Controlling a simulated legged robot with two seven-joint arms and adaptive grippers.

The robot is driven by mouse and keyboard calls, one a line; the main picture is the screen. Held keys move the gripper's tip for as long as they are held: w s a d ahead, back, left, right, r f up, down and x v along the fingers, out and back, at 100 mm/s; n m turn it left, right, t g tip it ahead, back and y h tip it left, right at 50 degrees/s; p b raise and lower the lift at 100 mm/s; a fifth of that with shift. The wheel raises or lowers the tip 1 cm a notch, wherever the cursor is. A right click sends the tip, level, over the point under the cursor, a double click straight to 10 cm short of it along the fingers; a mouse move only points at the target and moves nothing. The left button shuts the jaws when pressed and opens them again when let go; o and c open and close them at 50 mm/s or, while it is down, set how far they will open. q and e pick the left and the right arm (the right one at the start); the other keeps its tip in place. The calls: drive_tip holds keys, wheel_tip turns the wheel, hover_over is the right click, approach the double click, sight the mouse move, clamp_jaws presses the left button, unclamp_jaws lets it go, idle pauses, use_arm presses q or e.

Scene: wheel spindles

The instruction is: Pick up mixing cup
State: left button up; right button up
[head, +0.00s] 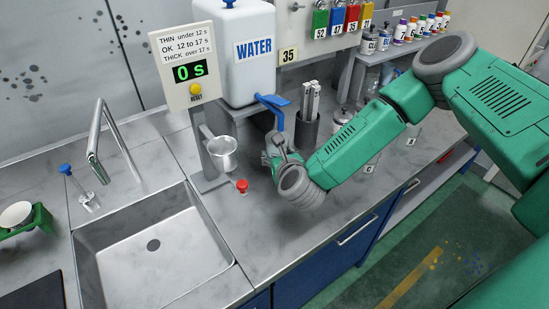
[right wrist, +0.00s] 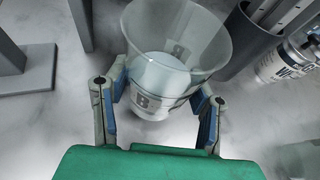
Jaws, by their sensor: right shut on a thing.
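The mixing cup (right wrist: 172,42) is a clear, see-through cup marked with a B, wide at the top. In the right wrist view it stands between the two fingers of my right gripper (right wrist: 160,90), which are shut on its sides. In the head view my right gripper (head: 274,155) is low over the counter, below the water tank's blue tap. There the cup is hard to make out behind the gripper. The cup looks empty, and I cannot tell whether its base touches the counter. My left gripper is not in view.
A stand with a timer (head: 189,72) holds a metal cup (head: 222,153) left of the gripper, with a red knob (head: 242,186) below. A dark holder with metal sticks (head: 308,130) is close behind. The sink (head: 150,250) lies front left.

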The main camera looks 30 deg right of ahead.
drive_tip(key=s, duration=0.4)
drive_tip(key=s+f, duration=0.1)
drive_tip(key=s, duration=0.2)
drive_tip(key=shift+s+a, duration=0.1)
drive_tip(key=shift+a, duration=0.05)
drive_tip(key=s+a, duration=0.1)
drive_tip(key=s, duration=0.2)
drive_tip(key=s+a, duration=0.1)
drive_tip(key=s, duration=0.2)
drive_tip(key=s+a, duration=0.2)
drive_tip(key=s, duration=0.1)
drive_tip(key=shift+s+r+p, duration=0.25)
drive_tip(key=shift+r+p, duration=0.05)
drive_tip(key=shift+p, duration=0.05)
drive_tip(key=shift+s+d, duration=0.25)
drive_tip(key=shift+d+f, duration=0.15)
drive_tip(key=shift+d, duration=0.3)
drive_tip(key=shift+a, duration=0.55)
